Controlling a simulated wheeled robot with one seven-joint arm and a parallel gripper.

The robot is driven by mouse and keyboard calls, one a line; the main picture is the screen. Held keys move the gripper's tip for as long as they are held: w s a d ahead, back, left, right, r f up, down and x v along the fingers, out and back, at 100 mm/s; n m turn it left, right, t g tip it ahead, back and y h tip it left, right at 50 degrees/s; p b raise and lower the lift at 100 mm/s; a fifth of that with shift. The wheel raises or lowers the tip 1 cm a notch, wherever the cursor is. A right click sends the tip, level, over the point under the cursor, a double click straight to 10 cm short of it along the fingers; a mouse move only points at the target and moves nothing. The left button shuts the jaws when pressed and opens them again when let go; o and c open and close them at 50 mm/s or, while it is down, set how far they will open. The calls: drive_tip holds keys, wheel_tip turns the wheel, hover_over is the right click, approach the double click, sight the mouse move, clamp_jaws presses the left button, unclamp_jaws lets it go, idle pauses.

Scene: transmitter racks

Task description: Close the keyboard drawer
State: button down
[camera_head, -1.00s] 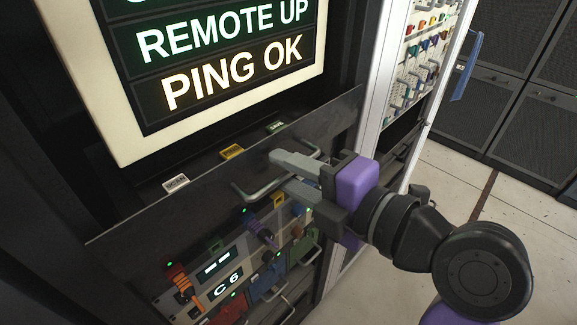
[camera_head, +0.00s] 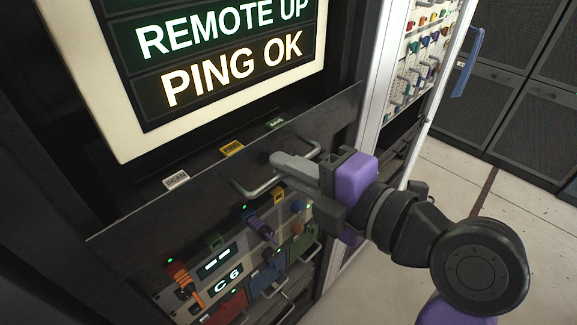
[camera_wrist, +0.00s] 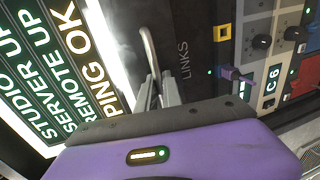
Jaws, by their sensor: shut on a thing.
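The keyboard drawer has a dark front panel (camera_head: 140,235) below the lit monitor. A strip of its top, with scan, mode and save labels, shows behind the panel. A grey bar handle (camera_head: 248,190) is fixed across the panel. My gripper (camera_head: 283,168) is shut on the handle toward its right part. In the wrist view the handle (camera_wrist: 147,45) rises between my gripper's two fingers (camera_wrist: 160,90). The fingers hide part of the handle in both views.
The monitor (camera_head: 215,75) stands just above and behind the drawer. A panel of knobs, cables and small displays (camera_head: 225,275) lies below it. A white-framed rack (camera_head: 375,85) stands at the right, with open floor (camera_head: 480,180) beyond.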

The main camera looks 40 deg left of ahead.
drive_tip(key=shift+f, duration=0.1)
idle(0.8)
drive_tip(key=x, duration=0.1)
drive_tip(key=b+x, duration=0.2)
drive_tip(key=shift+a, duration=0.45)
drive_tip(key=shift+a+r, duration=0.1)
drive_tip(key=shift+r, duration=0.25)
drive_tip(key=c, duration=1.6)
unclamp_jaws()
drive_tip(key=shift+a, duration=0.1)
drive_tip(key=shift+o, duration=0.4)
drive_tip(key=shift+r, duration=0.1)
drive_tip(key=shift+r, duration=0.1)
drive_tip(key=b+v, duration=0.2)
drive_tip(key=v, duration=0.6)
drive_tip(key=shift+f, duration=0.2)
